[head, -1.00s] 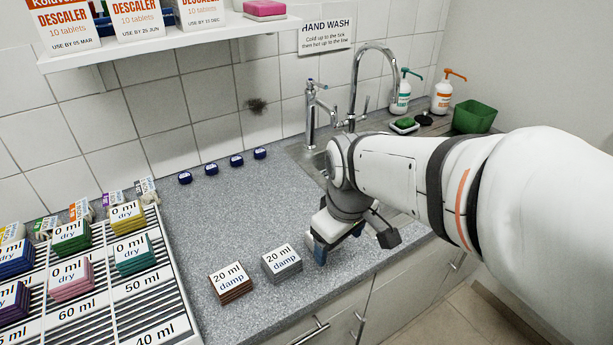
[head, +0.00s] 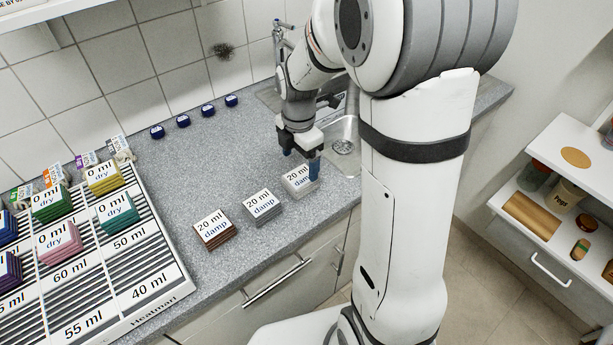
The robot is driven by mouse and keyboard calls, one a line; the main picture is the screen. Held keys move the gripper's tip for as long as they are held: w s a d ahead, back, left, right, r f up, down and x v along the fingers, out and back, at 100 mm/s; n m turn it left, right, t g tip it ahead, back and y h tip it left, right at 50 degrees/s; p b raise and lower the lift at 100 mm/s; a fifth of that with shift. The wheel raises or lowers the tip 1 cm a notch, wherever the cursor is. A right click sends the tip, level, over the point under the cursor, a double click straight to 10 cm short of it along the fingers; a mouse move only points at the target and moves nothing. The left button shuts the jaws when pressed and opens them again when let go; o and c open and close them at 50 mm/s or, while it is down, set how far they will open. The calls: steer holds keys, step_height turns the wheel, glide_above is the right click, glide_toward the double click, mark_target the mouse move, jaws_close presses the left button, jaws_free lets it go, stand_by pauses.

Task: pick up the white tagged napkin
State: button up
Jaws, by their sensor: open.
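The white tagged napkin (head: 299,187) is a pale folded stack on the speckled grey counter, with a tag on top reading "20 ml" and a partly hidden line below. It is the rightmost of a row of three. My gripper (head: 301,166) points down right at it, blue fingertips apart, one behind it and one at its right side. The jaws are open. I cannot tell whether the fingers touch the napkin. The gripper covers part of its far edge.
A grey napkin (head: 262,206) and a brown napkin (head: 214,231), both tagged "20 ml damp", sit to its left. A slatted rack (head: 135,262) with several coloured napkins fills the left. Several blue caps (head: 183,121) lie along the wall. The sink (head: 345,150) is just beyond.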

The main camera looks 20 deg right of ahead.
mark_target(300, 175)
steer(key=f, duration=0.4)
steer(key=f+p, duration=0.1)
steer(key=f, duration=0.1)
steer(key=shift+s, duration=0.25)
steer(key=shift+c, duration=0.4)
steer(key=c, duration=1)
steer(key=shift+o, duration=0.2)
